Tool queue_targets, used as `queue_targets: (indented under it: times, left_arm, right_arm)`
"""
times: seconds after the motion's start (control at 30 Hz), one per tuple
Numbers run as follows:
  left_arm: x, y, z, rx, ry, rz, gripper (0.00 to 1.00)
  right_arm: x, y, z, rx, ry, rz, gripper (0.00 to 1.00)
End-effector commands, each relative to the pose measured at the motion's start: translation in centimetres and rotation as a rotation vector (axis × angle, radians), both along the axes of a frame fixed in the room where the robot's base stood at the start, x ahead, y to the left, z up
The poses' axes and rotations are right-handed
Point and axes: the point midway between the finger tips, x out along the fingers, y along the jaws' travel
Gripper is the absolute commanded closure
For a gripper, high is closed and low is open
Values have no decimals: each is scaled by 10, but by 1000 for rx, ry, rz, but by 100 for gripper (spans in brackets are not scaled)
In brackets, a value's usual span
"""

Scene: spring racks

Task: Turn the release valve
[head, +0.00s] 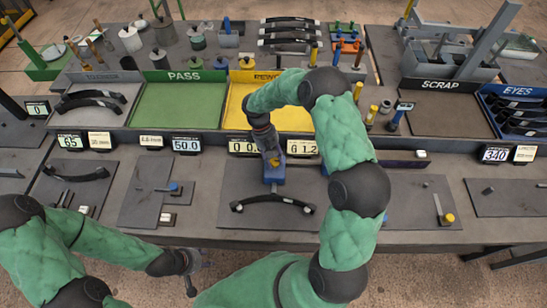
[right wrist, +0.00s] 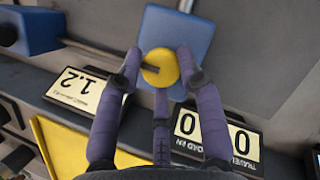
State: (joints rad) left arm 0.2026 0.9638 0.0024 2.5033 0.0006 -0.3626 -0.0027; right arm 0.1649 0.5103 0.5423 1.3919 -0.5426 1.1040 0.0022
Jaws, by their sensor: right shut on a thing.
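The release valve shows in the right wrist view as a round yellow knob (right wrist: 160,68) with a dark slot or bar across it, on a blue block (right wrist: 180,30). My right gripper (right wrist: 161,72) has its purple fingers closed around the knob's edge. In the head view my right gripper (head: 271,155) points down at the blue block (head: 274,177), and the knob is mostly hidden by it. My left gripper (head: 190,272) hangs low at the table's front edge, away from the valve; its fingers are too small to read.
A black leaf spring (head: 272,200) lies just in front of the blue block. Behind are a green PASS tray (head: 180,105), a yellow REWORK tray (head: 290,118) and a SCRAP tray (head: 440,115). Number displays (head: 187,144) line the bench. A metal rod (right wrist: 95,50) runs beside the knob.

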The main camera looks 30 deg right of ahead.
Motion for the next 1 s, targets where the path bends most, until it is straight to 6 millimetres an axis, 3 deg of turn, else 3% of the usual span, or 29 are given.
queue_targets:
  times: [0.17,0.2,0.27,0.67,0.77,1.0]
  left_arm:
    - [0,0,0,0,0,0,60]
    - [0,0,0,0,0,0,60]
    - [0,0,0,0,0,0,60]
    - [0,0,0,0,0,0,60]
    - [0,0,0,0,0,0,60]
    - [0,0,0,0,0,0,60]
  right_arm:
    - [-3,1,-1,1,8,2,95]
    - [-3,1,-1,1,8,2,51]
    - [-3,1,-1,1,8,2,40]
    - [1,0,4,0,2,0,40]
    - [6,1,13,-1,0,1,40]
    - [23,6,56,0,-2,0,40]
